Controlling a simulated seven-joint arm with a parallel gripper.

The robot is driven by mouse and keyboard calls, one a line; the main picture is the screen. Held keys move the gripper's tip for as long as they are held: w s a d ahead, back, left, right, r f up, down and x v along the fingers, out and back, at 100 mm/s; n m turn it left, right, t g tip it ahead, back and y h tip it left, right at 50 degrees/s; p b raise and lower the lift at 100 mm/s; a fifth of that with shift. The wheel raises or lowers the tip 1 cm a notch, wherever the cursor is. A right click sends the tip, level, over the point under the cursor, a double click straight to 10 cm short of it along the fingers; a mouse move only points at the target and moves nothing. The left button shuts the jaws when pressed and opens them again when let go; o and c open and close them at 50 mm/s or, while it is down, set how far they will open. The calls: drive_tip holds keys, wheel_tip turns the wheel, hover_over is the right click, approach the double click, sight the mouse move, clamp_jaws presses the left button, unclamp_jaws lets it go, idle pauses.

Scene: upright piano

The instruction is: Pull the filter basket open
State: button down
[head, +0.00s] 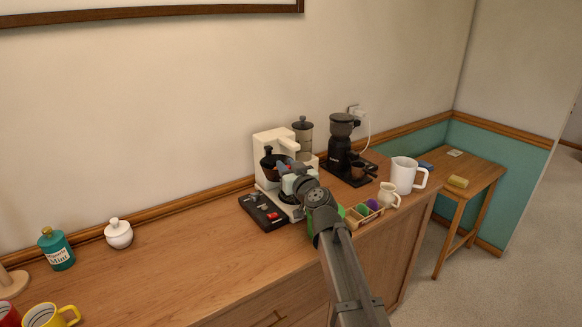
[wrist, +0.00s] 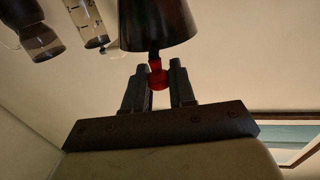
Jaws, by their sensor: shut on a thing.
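The cream coffee maker (head: 270,143) stands on the wooden cabinet top in the head view. Its dark filter basket (head: 268,162) shows at its front, partly hidden by my arm. In the wrist view the filter basket (wrist: 158,25) is a black tapered cup with a small red tab (wrist: 157,72) at its lower end. My gripper (wrist: 159,80) has its two fingers on either side of this red tab and is shut on it. In the head view my gripper (head: 287,168) is at the front of the coffee maker, its fingertips hard to make out.
A black grinder (head: 341,140), a white mug (head: 403,174), a small cream jug (head: 388,195) and a tray of coloured items (head: 363,216) stand to the right. A black base with a red switch (head: 272,214) lies in front.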

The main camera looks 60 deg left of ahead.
drive_tip(key=shift+s+a+r+m+t, duration=0.15)
drive_tip(key=shift+s+m+t, duration=0.05)
drive_tip(key=shift+s+t, duration=0.15)
drive_tip(key=shift+s+a+r+m+t, duration=0.1)
drive_tip(key=shift+s+a+m+t, duration=0.1)
drive_tip(key=shift+s+t, duration=0.3)
drive_tip(key=shift+t, duration=0.05)
idle(0.4)
drive_tip(key=c, duration=1.1)
unclamp_jaws()
drive_tip(key=shift+o, duration=0.2)
drive_tip(key=shift+f, duration=0.15)
drive_tip(key=shift+d, duration=0.15)
drive_tip(key=v, duration=1.3)
drive_tip(key=shift+s+d, duration=0.15)
drive_tip(key=shift+d, duration=0.1)
